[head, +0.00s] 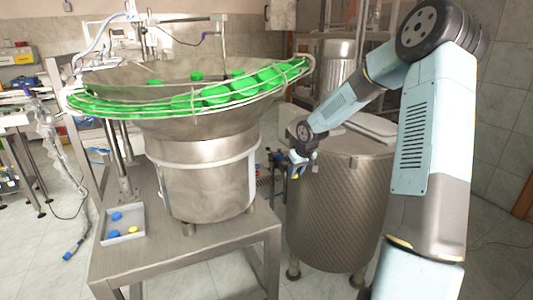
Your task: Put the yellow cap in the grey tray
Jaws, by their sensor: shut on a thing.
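My gripper (298,168) is right of the steel feeder bowl, in front of the drum's upper left side. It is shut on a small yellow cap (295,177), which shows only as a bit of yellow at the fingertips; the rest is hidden. The grey tray (106,241) sits on the steel table at the left, well away from my gripper. In the tray lie a yellow cap (133,230) and two blue caps (116,216).
The feeder bowl (205,175), with green caps (216,94) around its rim, stands on the table (185,252) between my gripper and the tray. A lidded steel drum (335,215) stands on the right. The table's front strip is clear.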

